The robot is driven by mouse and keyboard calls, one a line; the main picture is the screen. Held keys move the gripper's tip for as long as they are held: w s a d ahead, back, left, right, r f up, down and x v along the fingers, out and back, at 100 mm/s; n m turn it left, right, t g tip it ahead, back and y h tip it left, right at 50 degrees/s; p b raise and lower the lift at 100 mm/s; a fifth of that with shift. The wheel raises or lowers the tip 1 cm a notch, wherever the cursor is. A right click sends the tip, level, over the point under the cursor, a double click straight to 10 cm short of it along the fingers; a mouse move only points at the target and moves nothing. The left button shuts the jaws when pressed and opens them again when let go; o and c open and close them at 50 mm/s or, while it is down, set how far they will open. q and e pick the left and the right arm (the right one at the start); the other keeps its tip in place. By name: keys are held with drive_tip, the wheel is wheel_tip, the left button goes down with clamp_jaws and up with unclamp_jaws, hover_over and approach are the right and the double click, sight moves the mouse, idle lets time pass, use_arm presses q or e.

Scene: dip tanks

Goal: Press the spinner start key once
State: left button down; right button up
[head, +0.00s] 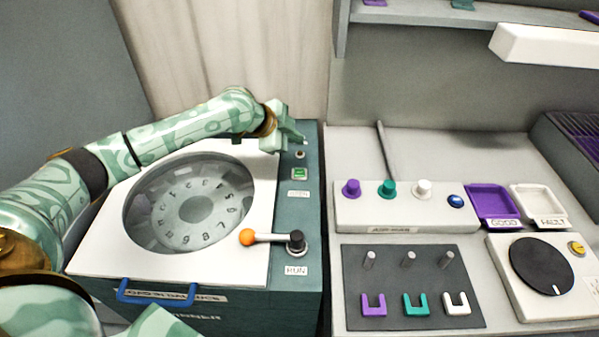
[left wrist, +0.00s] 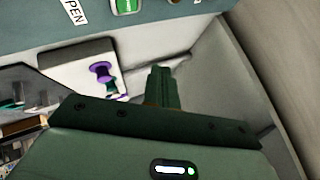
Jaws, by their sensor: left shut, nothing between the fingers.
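The spinner (head: 262,290) is a teal machine with a white lid and a round window, its lid lying flat. A dial with numbers shows through the window. On its right-hand panel sit a small round button (head: 300,155), a green square key (head: 299,173) with a label that appears to read OPEN, and a black knob (head: 296,241) above a RUN label. The green key also shows at the top of the left wrist view (left wrist: 127,5). No label reading start is legible. My left gripper (head: 301,138) is shut and empty over the panel's far end, beyond the round button; contact cannot be told.
A lever with an orange ball (head: 248,237) lies beside the knob, over the lid edge. A blue handle (head: 155,292) is on the lid's front. To the right, a white box (head: 380,212) carries purple, teal and white knobs. A shelf (head: 440,14) hangs above.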

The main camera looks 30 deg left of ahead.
use_arm(q)
drive_tip(key=f, duration=0.1)
drive_tip(key=b, duration=0.7)
hover_over(296, 174)
wheel_tip(296, 174, down, 6)
drive_tip(key=shift+w+a+r, duration=0.1)
drive_tip(key=shift+r, duration=0.15)
drive_tip(key=shift+f, duration=0.9)
drive_tip(key=shift+f, duration=0.1)
idle(0.4)
drive_tip(key=shift+f, duration=0.35)
